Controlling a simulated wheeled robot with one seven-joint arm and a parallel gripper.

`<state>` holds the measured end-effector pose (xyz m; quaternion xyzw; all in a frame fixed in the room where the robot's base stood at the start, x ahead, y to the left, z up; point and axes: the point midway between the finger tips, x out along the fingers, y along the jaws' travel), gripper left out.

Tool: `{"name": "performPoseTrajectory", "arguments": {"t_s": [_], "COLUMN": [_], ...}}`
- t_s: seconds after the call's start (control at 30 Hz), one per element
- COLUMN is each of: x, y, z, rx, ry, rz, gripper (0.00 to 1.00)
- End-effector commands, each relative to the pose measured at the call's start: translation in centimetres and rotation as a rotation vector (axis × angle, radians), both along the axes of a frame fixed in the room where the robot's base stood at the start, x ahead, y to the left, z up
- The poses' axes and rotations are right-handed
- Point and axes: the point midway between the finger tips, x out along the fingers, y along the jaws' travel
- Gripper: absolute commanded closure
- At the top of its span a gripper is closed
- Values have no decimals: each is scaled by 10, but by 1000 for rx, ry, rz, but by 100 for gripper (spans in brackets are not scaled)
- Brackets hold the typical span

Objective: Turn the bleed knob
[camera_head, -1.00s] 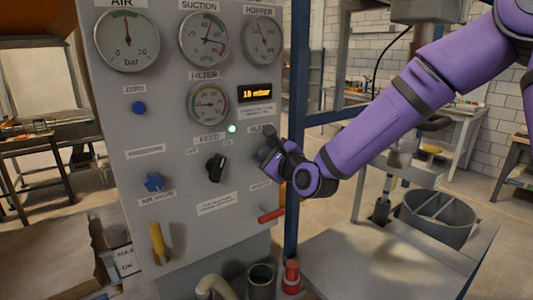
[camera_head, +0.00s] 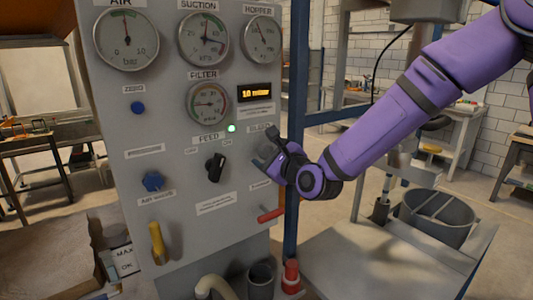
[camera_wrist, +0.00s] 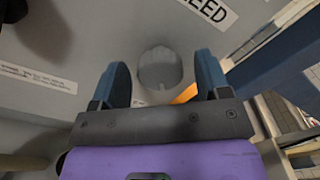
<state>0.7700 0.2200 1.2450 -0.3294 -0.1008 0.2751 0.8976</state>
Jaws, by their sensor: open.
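The bleed knob (camera_wrist: 160,68) is a round grey knob on the grey control panel, under a label ending in "EED" in the wrist view. It lies just ahead of my gripper (camera_wrist: 163,74), between the two blue fingers. The fingers are open, one at each side of the knob; I cannot tell whether either touches it. In the head view my gripper (camera_head: 267,157) is at the panel's right side, below the partly covered bleed label, and hides most of the knob.
The panel (camera_head: 180,225) also carries a black feed switch (camera_head: 215,167), a blue knob (camera_head: 152,181), a yellow lever (camera_head: 157,243) and a red-handled lever (camera_head: 271,214) below my gripper. A blue post (camera_head: 298,110) stands close at the right. Gauges sit above.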

Motion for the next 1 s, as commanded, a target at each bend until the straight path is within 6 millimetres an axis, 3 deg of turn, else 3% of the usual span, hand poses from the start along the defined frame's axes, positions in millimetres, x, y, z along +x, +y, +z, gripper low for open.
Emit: {"name": "performPoseTrajectory", "arguments": {"t_s": [0.5,1.0], "x": [-71,-80], "y": [-49,-55], "z": [0,-1], "rx": [-2,-4], "ry": [0,1], "rz": [-3,-1], "gripper": [30,30]}}
